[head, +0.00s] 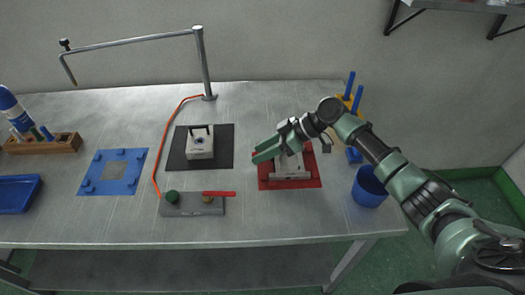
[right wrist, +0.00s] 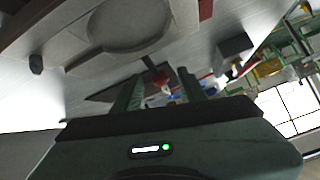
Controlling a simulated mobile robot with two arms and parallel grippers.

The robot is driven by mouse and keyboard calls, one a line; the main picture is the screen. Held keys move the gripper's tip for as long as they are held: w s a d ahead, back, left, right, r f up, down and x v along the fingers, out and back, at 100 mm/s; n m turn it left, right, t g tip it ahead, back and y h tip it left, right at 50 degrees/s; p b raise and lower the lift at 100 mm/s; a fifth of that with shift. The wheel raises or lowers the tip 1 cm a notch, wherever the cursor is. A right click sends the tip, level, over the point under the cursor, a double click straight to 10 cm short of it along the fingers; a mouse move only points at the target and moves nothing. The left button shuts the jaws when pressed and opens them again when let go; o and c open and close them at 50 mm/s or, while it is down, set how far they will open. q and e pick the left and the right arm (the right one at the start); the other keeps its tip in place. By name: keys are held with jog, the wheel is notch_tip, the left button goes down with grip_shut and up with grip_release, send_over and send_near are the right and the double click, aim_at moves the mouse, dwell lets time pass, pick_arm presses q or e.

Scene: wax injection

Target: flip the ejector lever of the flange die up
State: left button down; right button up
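A pale grey die (head: 291,168) sits on the red mat (head: 313,182) at the right of the bench, partly covered by my right gripper. A second pale die (head: 200,149) with two dark upright posts sits on the black mat (head: 222,160). I cannot tell from looks alone which is the flange die, and I cannot make out an ejector lever. My right gripper (head: 262,151) is above the red-mat die's back left, fingers pointing left. In the right wrist view its fingers (right wrist: 162,88) are apart with nothing held between them. My left gripper is not in view.
A grey block (head: 190,206) with a green knob and a red handle (head: 219,194) lies in front. A blue cup (head: 368,187) stands right, a blue fixture plate (head: 112,172) left. A metal post (head: 204,65) with an orange hose rises behind. Bare bench separates the mats.

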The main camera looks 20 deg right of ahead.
jog(key=b+v, duration=0.2)
jog(key=v, duration=0.4)
jog(key=shift+s+d+r, duration=0.1)
jog(key=shift+d+r, duration=0.05)
jog(key=shift+d, duration=0.25)
jog(key=shift+s+d+r, duration=0.1)
jog(key=shift+d+r, duration=0.2)
jog(key=shift+r, duration=0.1)
